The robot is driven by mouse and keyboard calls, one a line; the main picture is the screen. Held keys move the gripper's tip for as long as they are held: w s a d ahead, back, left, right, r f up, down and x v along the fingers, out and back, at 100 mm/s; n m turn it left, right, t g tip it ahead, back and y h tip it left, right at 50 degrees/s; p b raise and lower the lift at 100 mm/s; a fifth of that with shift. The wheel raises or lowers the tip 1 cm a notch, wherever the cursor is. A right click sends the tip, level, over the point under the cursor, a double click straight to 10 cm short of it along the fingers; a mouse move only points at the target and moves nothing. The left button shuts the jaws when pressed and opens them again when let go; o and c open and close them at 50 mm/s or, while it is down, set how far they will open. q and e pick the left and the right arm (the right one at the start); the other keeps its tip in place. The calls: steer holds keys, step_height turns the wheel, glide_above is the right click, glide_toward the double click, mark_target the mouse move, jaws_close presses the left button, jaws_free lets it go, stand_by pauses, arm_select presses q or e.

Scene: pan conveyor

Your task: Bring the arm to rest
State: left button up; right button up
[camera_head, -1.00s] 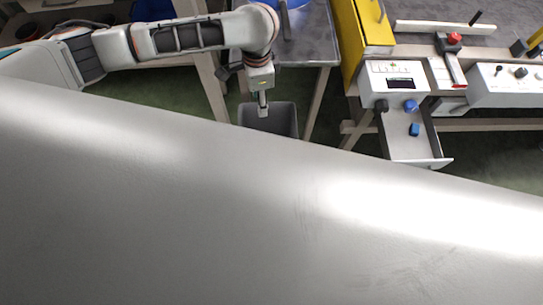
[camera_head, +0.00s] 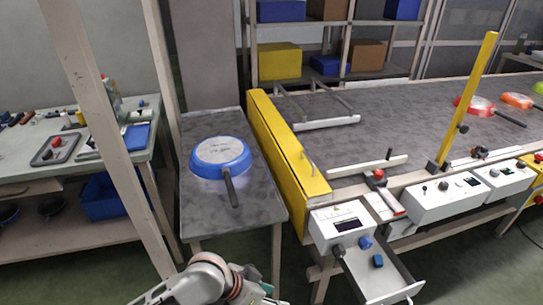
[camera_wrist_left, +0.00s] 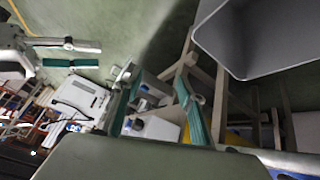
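My left arm (camera_head: 210,280) is low at the bottom of the head view, with its gripper mostly cut off by the frame edge. In the left wrist view my left gripper (camera_wrist_left: 158,105) has its teal-padded fingers spread apart, with nothing held between them. My right gripper (camera_wrist_left: 70,53) shows at the left of that view, its two fingers apart and empty. A blue pan (camera_head: 221,158) lies on the small dark table (camera_head: 205,218), away from both grippers.
A grey bin (camera_wrist_left: 250,45) is at the upper right of the wrist view. An open drawer (camera_head: 370,275) holding blue pieces juts out below the control box (camera_head: 338,226). A yellow panel (camera_head: 285,160) stands beside the conveyor (camera_head: 400,115), with pans at its far right.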

arm_select(q)
steer(key=s+a+f+n+t+y, duration=0.1)
steer(key=s+a+f+n+t, duration=0.1)
steer(key=a, duration=0.5)
steer(key=s+a+f+n+t+y, duration=0.1)
steer(key=s+a+f+t, duration=0.1)
steer(key=a, duration=0.4)
steer(key=s+a+f+n+t+y, duration=0.1)
steer(key=s+a+f+n+t, duration=0.1)
steer(key=s+a+t, duration=0.2)
steer(key=s+a, duration=0.1)
steer(key=a, duration=0.2)
steer(key=shift+s+a+f+n+y, duration=0.2)
steer(key=shift+a+n+y, duration=0.1)
steer(key=shift+y, duration=0.1)
steer(key=c, duration=0.4)
steer(key=shift+o, duration=0.2)
